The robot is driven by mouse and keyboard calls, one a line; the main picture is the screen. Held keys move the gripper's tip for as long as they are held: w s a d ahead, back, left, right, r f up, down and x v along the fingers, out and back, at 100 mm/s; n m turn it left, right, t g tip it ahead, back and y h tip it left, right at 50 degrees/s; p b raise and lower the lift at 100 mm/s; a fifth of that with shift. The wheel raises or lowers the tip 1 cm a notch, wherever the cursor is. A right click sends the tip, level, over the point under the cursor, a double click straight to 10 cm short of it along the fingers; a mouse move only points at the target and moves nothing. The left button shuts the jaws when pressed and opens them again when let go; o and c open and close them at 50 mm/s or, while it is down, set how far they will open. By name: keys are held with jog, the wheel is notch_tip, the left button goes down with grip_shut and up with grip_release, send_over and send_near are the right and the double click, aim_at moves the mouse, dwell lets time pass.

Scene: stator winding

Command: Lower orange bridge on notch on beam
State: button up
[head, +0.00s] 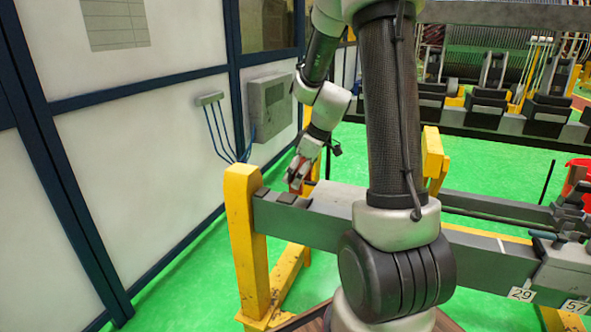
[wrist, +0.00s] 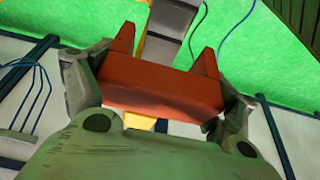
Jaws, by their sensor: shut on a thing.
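The orange bridge (wrist: 160,82) is a red-orange block with two prongs pointing away from my gripper. My gripper (wrist: 160,92) is shut on it, with one grey finger at each end. In the head view my gripper (head: 301,174) hangs downward near the left end of the grey beam (head: 330,213), and a small red part of the bridge shows between its fingers. In the wrist view part of the beam (wrist: 170,18) lies beyond the prongs. A dark notch area (head: 287,197) shows on the beam top. I cannot tell the gap between bridge and beam.
A yellow post (head: 245,245) supports the beam's left end, with another yellow post (head: 433,155) behind. A white wall panel with a grey box (head: 270,105) and blue cables stands left. A red bin (head: 577,175) is at right. Green floor is open behind.

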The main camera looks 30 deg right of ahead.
send_over(299, 202)
jog(key=shift+w+a+f, duration=0.1)
jog(key=shift+f, duration=2.1)
jog(key=shift+s+f, duration=0.2)
jog(key=shift+s, duration=0.05)
jog(key=shift+f, duration=1.65)
jog(key=shift+f, duration=0.1)
jog(key=shift+f, duration=0.8)
jog(key=o, duration=1.2)
